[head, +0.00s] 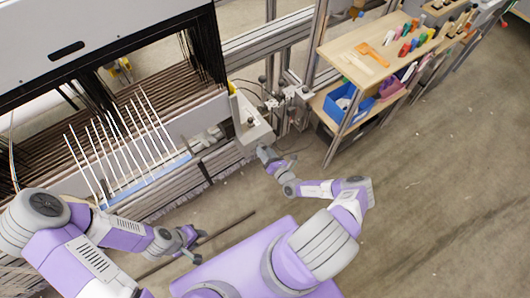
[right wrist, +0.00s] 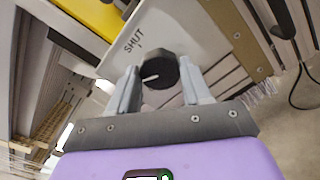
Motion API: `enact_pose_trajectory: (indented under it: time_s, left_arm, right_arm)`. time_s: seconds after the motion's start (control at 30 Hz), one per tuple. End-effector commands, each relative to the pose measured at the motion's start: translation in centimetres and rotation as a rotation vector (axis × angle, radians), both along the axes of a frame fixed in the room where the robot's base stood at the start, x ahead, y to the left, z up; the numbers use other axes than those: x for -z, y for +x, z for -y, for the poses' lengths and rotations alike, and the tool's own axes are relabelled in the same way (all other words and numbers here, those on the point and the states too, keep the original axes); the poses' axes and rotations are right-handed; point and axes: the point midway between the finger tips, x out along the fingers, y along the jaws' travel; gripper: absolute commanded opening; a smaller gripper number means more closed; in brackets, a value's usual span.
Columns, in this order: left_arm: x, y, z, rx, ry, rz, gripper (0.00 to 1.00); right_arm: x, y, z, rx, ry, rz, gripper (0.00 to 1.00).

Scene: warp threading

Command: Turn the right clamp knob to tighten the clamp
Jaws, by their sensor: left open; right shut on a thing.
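The right clamp knob (right wrist: 158,71) is dark and round, with a white pointer line, on a pale panel (right wrist: 165,25) marked "SHUT". In the right wrist view the knob sits between the two fingers of my right gripper (right wrist: 160,82), which is shut on it. The pointer line points left and slightly down, not straight at the word "SHUT". In the head view my right gripper (head: 264,150) is at the pale clamp block (head: 252,122) at the loom's right end; the knob is too small to make out there. My left gripper (head: 193,240) is open and empty, low in front of the loom.
The loom frame with white rods (head: 125,150) and a blue strip (head: 150,180) fills the left. A wooden workbench (head: 375,50) with tools and a blue bin (head: 345,103) stands at upper right. The floor at right is clear.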

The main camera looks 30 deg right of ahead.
Motion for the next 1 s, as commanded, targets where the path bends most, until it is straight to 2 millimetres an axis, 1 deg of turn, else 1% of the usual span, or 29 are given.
enact_pose_trajectory:
  time_s: [0.7, 1.0]
  left_arm:
    - [2.3, 0.0, 0.0, 0.0, 0.0, 0.0, 0.43]
    - [3.0, 0.0, 0.0, 0.0, 0.0, 0.0, 0.43]
  right_arm:
    - [0.1, 0.0, 0.1, 0.0, 0.671, -0.051, 0.18]
    - [0.1, 0.0, 0.1, 0.001, 0.881, -0.068, 0.18]
